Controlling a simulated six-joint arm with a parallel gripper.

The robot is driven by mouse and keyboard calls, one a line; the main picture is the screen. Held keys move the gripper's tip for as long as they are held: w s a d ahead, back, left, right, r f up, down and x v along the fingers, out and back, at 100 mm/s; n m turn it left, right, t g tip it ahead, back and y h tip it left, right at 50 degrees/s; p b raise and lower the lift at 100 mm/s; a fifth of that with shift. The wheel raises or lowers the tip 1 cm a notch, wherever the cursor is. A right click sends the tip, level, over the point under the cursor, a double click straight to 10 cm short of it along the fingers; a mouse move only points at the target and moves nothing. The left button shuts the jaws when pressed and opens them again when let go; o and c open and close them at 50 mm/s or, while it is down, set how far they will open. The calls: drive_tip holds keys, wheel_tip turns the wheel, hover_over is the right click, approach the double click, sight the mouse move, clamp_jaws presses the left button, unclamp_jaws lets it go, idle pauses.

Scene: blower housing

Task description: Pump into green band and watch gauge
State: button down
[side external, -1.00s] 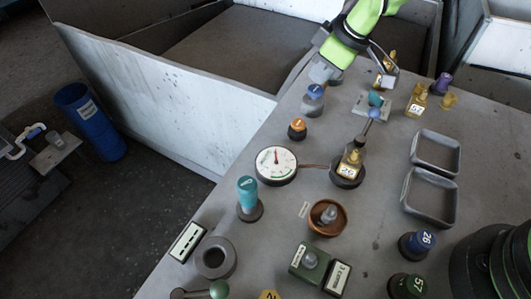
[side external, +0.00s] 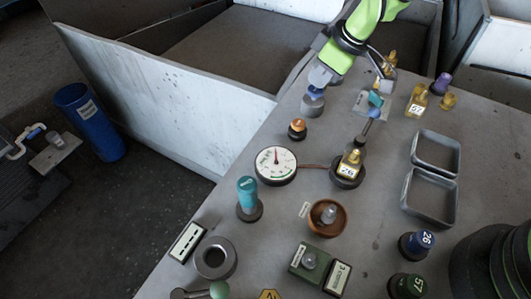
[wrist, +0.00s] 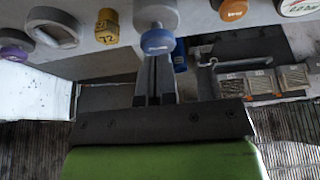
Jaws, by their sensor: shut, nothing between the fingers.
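The round white gauge (side external: 276,165) lies on the bench with its red needle pointing nearly straight up. A green arc runs along the lower part of its dial. My gripper (side external: 318,80) is shut and empty, at a blue-topped knob (side external: 313,101) behind the gauge. In the wrist view the shut fingers (wrist: 154,70) are close below the blue knob cap (wrist: 157,41); I cannot tell whether they touch.
An orange-topped knob (side external: 297,129) stands between the blue one and the gauge. A teal-handled knob (side external: 248,198), a copper bowl (side external: 328,217) and a grey ring (side external: 215,258) are nearer the front. Two grey trays (side external: 429,195) sit at right. A low wall (side external: 170,105) borders the left.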

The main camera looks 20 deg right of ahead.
drive_tip(key=shift+f, duration=1.1)
drive_tip(key=shift+r, duration=0.95)
drive_tip(key=shift+f, duration=0.1)
drive_tip(key=shift+f, duration=0.85)
drive_tip(key=shift+r, duration=0.95)
drive_tip(key=shift+f, duration=0.15)
idle(0.5)
